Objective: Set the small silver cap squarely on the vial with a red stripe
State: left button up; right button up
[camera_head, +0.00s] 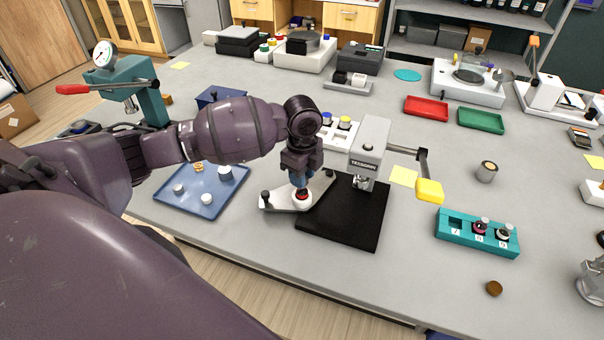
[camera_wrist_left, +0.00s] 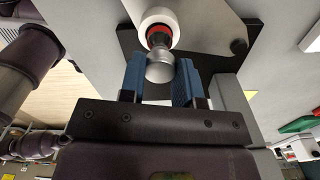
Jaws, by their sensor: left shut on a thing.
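The cap is right by the vial's dark top. I cannot tell whether they touch or whether the cap is square. My right gripper is not in view.
A grey press (camera_head: 369,146) with a yellow-handled lever stands on the black mat (camera_head: 345,228), just right of my gripper. A blue tray (camera_head: 204,208) with small parts lies left. A teal rack (camera_head: 451,238) with vials stands right. The bench between mat and rack is clear.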

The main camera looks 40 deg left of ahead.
pick_arm(q)
jog(key=shift+f, duration=1.15)
dwell(0.4)
jog(key=o, duration=1)
jog(key=shift+c, duration=0.2)
notch_tip(320, 180, up, 10)
jog(key=shift+f+b, duration=0.25)
jog(key=shift+b, duration=0.2)
jog(key=shift+r, duration=0.7)
jog(key=shift+s+f, duration=0.1)
